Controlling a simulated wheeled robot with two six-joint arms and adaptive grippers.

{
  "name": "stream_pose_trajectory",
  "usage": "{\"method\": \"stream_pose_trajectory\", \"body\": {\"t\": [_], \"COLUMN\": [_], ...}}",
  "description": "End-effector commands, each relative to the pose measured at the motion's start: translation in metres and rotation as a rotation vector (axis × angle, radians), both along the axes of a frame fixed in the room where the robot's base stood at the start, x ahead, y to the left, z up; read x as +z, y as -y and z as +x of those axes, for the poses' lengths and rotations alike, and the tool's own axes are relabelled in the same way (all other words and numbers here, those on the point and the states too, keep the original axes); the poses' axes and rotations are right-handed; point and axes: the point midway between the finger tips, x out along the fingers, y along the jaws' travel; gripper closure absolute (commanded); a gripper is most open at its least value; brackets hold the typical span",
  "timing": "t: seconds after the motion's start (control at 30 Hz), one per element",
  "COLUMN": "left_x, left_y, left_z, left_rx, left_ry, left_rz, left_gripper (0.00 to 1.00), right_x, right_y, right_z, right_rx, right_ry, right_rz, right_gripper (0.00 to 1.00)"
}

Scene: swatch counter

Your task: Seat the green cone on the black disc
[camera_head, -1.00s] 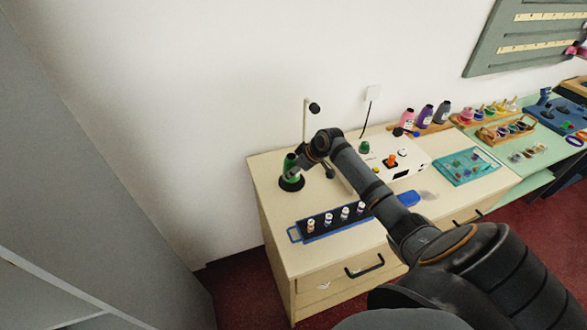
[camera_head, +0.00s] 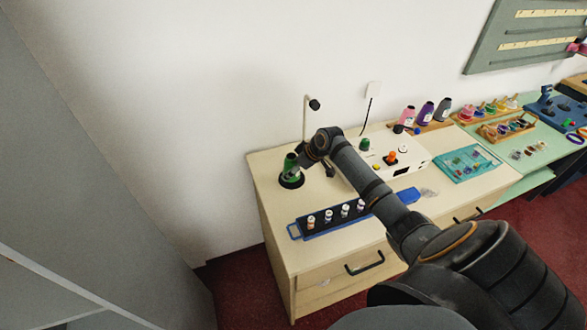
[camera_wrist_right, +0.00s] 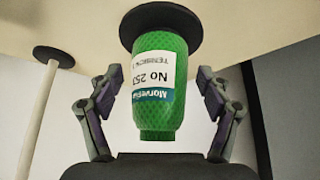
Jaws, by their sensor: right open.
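The green cone (camera_head: 290,164) stands on the black disc (camera_head: 291,182) at the back left of the counter. In the right wrist view the green cone (camera_wrist_right: 160,80) carries a white label and appears upside down, with its wide end against the black disc (camera_wrist_right: 161,22). My right gripper (camera_wrist_right: 163,100) is open, with one finger on each side of the cone and a visible gap on both sides. In the head view the right gripper (camera_head: 303,163) is small and partly hidden by its own wrist. My left gripper is in neither view.
A thin white post (camera_head: 306,125) stands behind the disc. A dark rack (camera_head: 335,219) with several small spools lies in front. A white box (camera_head: 400,158) with knobs, a blue block (camera_head: 408,195) and a teal tray (camera_head: 467,164) are to the right.

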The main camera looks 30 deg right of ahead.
Motion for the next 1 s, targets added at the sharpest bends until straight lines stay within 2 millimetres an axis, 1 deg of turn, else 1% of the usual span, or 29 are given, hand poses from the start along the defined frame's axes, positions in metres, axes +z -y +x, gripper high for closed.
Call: {"method": "stream_pose_trajectory", "body": {"t": [0.17, 0.27, 0.37, 0.5, 0.63, 0.8, 1.0], "left_x": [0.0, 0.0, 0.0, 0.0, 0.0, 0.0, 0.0], "left_y": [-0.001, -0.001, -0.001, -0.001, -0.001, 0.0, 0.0], "left_z": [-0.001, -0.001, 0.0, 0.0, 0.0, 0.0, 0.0], "left_rx": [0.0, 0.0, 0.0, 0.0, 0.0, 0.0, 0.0], "left_ry": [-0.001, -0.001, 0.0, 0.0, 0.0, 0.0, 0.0], "left_rz": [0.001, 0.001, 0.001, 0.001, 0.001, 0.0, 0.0], "left_gripper": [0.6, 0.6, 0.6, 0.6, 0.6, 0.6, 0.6], "right_x": [0.0, 0.006, 0.021, 0.052, 0.076, 0.094, 0.101], "right_y": [0.0, 0.003, 0.008, 0.016, 0.021, 0.026, 0.025], "right_z": [0.0, -0.004, -0.013, -0.032, -0.047, -0.056, -0.06], "right_rx": [0.0, -0.001, 0.001, 0.004, 0.003, 0.001, 0.001], "right_ry": [-0.001, 0.0, 0.0, -0.001, -0.003, 0.001, -0.001], "right_rz": [0.0, -0.002, -0.007, -0.012, -0.01, -0.007, 0.0], "right_gripper": [0.22, 0.22, 0.22, 0.22, 0.22, 0.22, 0.22]}}
